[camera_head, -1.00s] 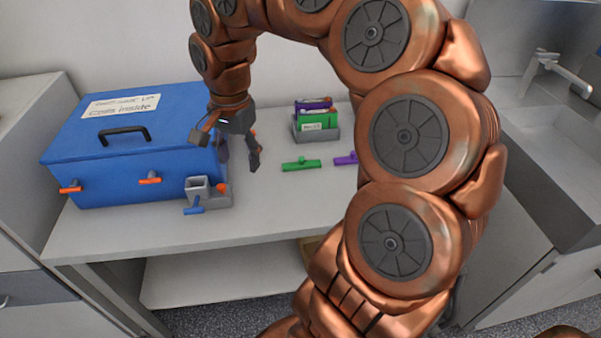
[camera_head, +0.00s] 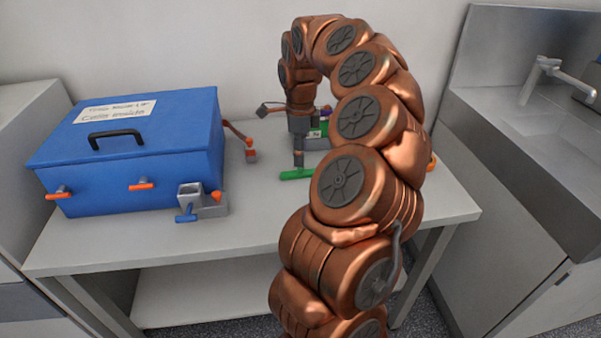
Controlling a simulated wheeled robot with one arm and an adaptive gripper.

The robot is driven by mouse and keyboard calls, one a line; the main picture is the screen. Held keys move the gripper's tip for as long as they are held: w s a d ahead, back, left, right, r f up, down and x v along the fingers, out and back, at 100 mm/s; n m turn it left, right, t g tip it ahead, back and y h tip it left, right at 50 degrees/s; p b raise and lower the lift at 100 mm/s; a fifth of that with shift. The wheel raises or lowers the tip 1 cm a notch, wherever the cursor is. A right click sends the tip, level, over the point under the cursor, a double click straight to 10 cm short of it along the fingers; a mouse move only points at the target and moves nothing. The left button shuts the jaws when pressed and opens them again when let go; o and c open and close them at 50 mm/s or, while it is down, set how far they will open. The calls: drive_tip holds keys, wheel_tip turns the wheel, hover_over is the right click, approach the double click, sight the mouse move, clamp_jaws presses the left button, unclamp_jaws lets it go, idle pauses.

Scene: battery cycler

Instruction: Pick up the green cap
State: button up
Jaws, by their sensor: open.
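The green cap (camera_head: 296,174) lies on the grey table to the right of the blue box; its right end meets the outline of my arm. My gripper (camera_head: 287,138) is open, fingers spread. One dark finger points down just above and behind the green cap in the picture. The other finger sticks out to the left, higher up. I see no grip on the cap, and whether the lower finger touches it cannot be told.
A blue box (camera_head: 130,165) with orange latches stands at the left. A small grey holder (camera_head: 210,207) with a blue lever is at its front right corner. A file rack (camera_head: 318,142) is partly hidden behind my gripper. A sink (camera_head: 545,130) is at the right.

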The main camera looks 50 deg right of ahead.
sight(301, 171)
drive_tip(key=shift+s+a+f+p, duration=0.1)
drive_tip(key=shift+f+p, duration=0.25)
drive_tip(key=shift+f, duration=2.1)
drive_tip(key=c, duration=1.1)
drive_tip(key=shift+r, duration=0.1)
